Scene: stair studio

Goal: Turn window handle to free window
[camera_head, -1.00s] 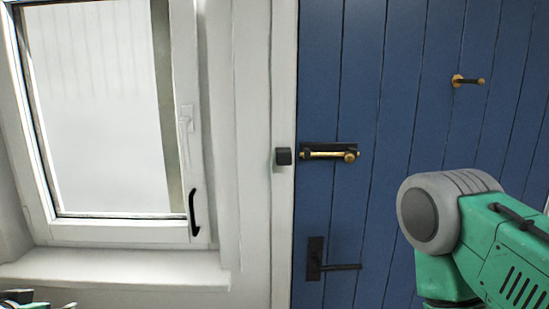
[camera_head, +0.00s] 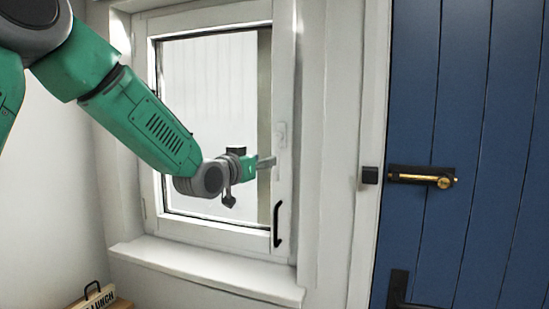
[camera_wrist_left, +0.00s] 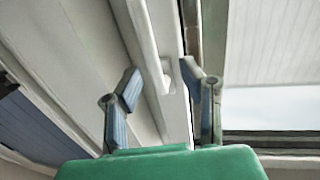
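The white-framed window (camera_head: 215,110) is shut in its frame in the head view. A small white window handle (camera_head: 281,135) sits on its right-hand frame member, and a black pull handle (camera_head: 277,225) is lower down. My left gripper (camera_head: 266,162) reaches across the glass from the left, its tips just left of and below the white handle. In the left wrist view my left gripper (camera_wrist_left: 160,75) has two fingers spread apart, with a white handle part (camera_wrist_left: 163,78) showing between them. I cannot tell whether they touch it. My right gripper is out of view.
A blue plank door (camera_head: 450,90) with a brass latch (camera_head: 425,179) and a black lever (camera_head: 400,290) stands at right. The window sill (camera_head: 205,270) runs below the window. A wooden box with a black handle (camera_head: 97,295) is at bottom left.

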